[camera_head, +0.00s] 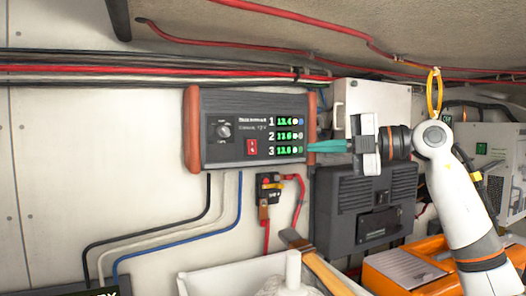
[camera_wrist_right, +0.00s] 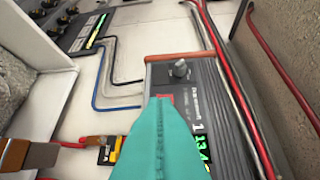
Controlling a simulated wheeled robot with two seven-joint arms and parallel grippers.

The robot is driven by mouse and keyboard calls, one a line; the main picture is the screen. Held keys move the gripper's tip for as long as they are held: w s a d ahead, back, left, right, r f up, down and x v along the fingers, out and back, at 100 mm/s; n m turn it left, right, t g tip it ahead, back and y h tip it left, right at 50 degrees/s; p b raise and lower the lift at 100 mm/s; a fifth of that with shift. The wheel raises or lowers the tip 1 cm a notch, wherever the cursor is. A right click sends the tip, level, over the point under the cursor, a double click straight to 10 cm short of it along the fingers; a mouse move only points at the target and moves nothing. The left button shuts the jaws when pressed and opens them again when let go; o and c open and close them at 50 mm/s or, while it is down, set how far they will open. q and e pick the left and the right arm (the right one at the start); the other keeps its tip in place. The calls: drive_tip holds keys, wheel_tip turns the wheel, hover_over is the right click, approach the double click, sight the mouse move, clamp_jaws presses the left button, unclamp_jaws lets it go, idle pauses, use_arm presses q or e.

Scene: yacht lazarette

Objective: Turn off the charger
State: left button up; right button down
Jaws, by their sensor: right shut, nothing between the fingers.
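The charger (camera_head: 232,108) is a dark grey box on the white wall with red-brown end caps, a round knob (camera_head: 224,131), a red switch (camera_head: 252,147) and three lit green displays (camera_head: 290,136). My right gripper (camera_head: 310,147) has teal fingers, shut and empty. In the head view its tips are at the charger's right end cap, level with the switch and to its right; I cannot tell whether they touch. In the right wrist view the fingers (camera_wrist_right: 158,108) point toward the red switch (camera_wrist_right: 166,98) and cover part of it. The knob (camera_wrist_right: 180,70) shows beyond. My left gripper is out of view.
Red and black cables (camera_head: 150,69) run above the charger. Black, white and blue wires hang below. A dark ribbed box (camera_head: 340,195) and a white box (camera_head: 375,100) are behind my right arm. A wooden-handled tool (camera_head: 325,272) and white bin (camera_head: 225,278) are below.

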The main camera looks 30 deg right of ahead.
drive_tip(key=p, duration=0.3)
approach(248, 151)
drive_tip(key=x, duration=0.5)
drive_tip(key=shift+s+a+r, duration=0.1)
drive_tip(key=shift+a+r, duration=0.05)
drive_tip(key=shift+a, duration=0.2)
drive_tip(key=shift+w+d+f, duration=0.1)
drive_tip(key=shift+w+f, duration=0.1)
drive_tip(key=shift+w, duration=0.2)
